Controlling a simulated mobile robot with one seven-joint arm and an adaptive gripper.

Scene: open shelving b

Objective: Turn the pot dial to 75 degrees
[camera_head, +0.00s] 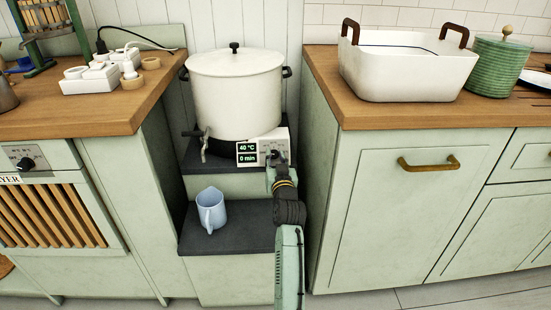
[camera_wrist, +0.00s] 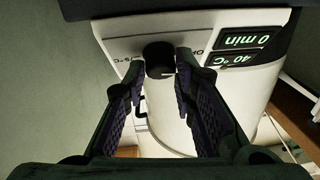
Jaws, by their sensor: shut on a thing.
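The pot (camera_head: 236,95) is large and cream white, with a black-knobbed lid, and stands on a dark step between two counters. Its control panel (camera_head: 262,148) faces front, and its display reads 40 °C and 0 min. In the wrist view the panel (camera_wrist: 205,32) appears upside down with the same readings. The black dial (camera_wrist: 158,58) sits between the tips of my gripper (camera_wrist: 158,68), which is shut on it. In the head view my gripper (camera_head: 275,163) reaches up to the panel's right part and largely hides the dial.
A light blue jug (camera_head: 211,210) stands on the lower dark step (camera_head: 256,232), left of my arm. The pot's tap (camera_head: 203,140) sticks out left of the panel. Wooden counters flank the niche; the right one (camera_head: 330,87) carries a white basin (camera_head: 408,70) and a green jar (camera_head: 497,65).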

